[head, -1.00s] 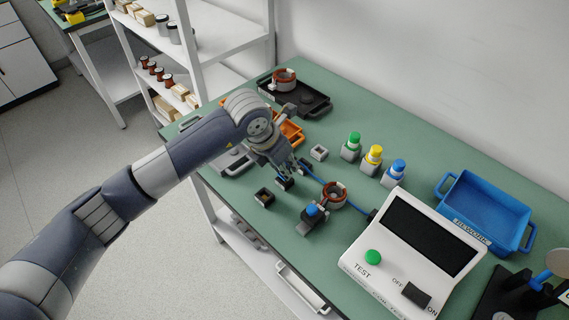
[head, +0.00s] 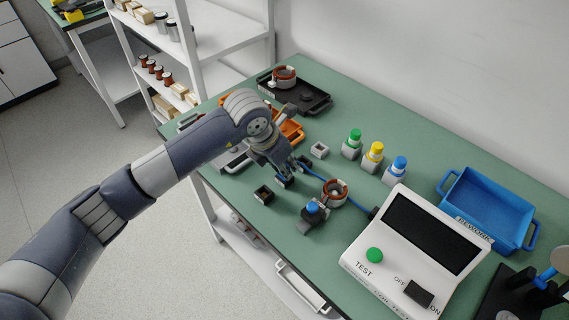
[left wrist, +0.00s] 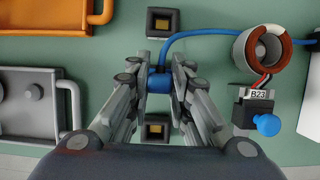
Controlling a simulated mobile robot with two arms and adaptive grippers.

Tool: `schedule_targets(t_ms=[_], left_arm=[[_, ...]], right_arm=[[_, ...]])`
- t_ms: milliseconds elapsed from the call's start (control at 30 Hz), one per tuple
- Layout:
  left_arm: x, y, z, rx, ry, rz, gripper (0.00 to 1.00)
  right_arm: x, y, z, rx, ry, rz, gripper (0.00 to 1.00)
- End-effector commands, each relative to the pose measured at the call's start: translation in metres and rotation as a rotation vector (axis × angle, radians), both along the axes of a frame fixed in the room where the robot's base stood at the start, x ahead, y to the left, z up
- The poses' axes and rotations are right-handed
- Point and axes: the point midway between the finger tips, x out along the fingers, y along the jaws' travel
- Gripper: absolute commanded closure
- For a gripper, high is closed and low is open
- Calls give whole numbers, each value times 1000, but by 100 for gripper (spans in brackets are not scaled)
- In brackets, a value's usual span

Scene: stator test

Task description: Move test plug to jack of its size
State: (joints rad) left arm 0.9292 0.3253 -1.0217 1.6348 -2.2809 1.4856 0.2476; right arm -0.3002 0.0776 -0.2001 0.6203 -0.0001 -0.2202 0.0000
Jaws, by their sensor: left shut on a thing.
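My left gripper (head: 290,176) is shut on a blue test plug (left wrist: 159,82), just above the green bench as far as I can tell. A blue cable (left wrist: 205,33) runs from the plug towards the white tester (head: 415,250). The plug is apart from both. My right gripper is not in view.
Orange (left wrist: 45,18) and grey (left wrist: 32,100) trays lie left; a blue rework bin (head: 485,208) lies right.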

Motion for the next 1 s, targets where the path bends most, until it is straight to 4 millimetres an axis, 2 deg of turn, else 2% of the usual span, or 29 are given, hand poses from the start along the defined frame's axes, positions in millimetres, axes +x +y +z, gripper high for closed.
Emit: schedule_targets(t_ms=[167,200,267,667,767,1000], left_arm=[[0,0,0,-1,-1,0,100],[0,0,1,-1,-1,0,72],[0,0,1,0,-1,0,58],[0,1,4,0,-1,0,58],[-2,4,15,-2,-5,1,58],[-16,18,61,0,-6,0,58]], right_arm=[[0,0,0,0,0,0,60],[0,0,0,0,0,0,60],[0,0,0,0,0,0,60],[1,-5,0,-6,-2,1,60],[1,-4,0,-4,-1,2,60],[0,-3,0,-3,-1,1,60]])
